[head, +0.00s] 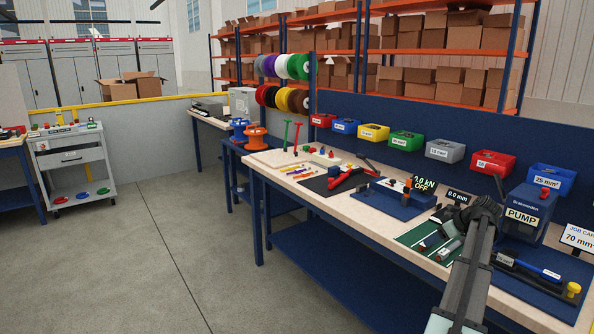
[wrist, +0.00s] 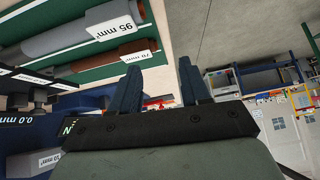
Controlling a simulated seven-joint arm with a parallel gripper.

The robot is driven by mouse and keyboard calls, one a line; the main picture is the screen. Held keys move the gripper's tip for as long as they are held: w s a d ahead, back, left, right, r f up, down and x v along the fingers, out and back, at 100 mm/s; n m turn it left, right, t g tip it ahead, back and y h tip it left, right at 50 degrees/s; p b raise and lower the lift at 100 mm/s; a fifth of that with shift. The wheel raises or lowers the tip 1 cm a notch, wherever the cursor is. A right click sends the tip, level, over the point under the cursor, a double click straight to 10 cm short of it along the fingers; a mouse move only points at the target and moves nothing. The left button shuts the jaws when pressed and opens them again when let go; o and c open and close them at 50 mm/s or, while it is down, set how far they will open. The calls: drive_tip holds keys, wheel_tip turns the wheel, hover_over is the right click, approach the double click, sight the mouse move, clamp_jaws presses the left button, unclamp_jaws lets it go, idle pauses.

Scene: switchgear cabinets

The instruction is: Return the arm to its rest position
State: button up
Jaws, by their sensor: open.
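My arm (head: 470,265) rises from the bottom right of the head view and bends over the right part of the workbench. My gripper (wrist: 160,88) shows in the wrist view with two dark blue fingers apart and nothing between them. In the head view its fingers cannot be made out clearly. In the wrist view, a grey piece labelled 95 mm² (wrist: 72,32) and a brown piece labelled 70 mm² (wrist: 105,57) lie on a green surface to the left of the fingers.
The workbench (head: 300,178) carries a green mat (head: 411,237), a blue PUMP unit (head: 526,213), a job card stand (head: 577,238) and a red-handled tool (head: 352,183). Coloured bins (head: 407,140) line its back. Open floor (head: 150,250) lies to the left.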

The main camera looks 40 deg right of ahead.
drive_tip(key=w+a+f+m+y, duration=0.1)
drive_tip(key=w+a+f, duration=0.7)
drive_tip(key=a, duration=0.2)
drive_tip(key=w+a+f+y, duration=0.1)
drive_tip(key=w+a+f, duration=0.7)
drive_tip(key=a, duration=0.2)
drive_tip(key=a+f+g+y, duration=0.2)
drive_tip(key=a+f+g, duration=0.3)
drive_tip(key=a+f, duration=1.65)
drive_tip(key=s+a+f+g, duration=0.3)
drive_tip(key=s+a+f, duration=0.3)
drive_tip(key=a, duration=0.5)
drive_tip(key=s+a+f+g, duration=0.2)
drive_tip(key=s+a+f, duration=0.3)
drive_tip(key=a, duration=0.5)
drive_tip(key=s+a+f+g+h, duration=0.2)
drive_tip(key=s+a+f, duration=0.1)
drive_tip(key=s, duration=0.7)
drive_tip(key=s+a+f+n+g+h, duration=0.1)
drive_tip(key=s+a+f+g+h, duration=0.1)
drive_tip(key=s+a, duration=0.4)
drive_tip(key=s+f, duration=0.1)
drive_tip(key=s, duration=0.3)
drive_tip(key=shift+s+a+f+n+g, duration=0.15)
drive_tip(key=shift+a+f+n+g, duration=0.1)
drive_tip(key=shift+f+n+g, duration=0.05)
drive_tip(key=shift+c, duration=0.3)
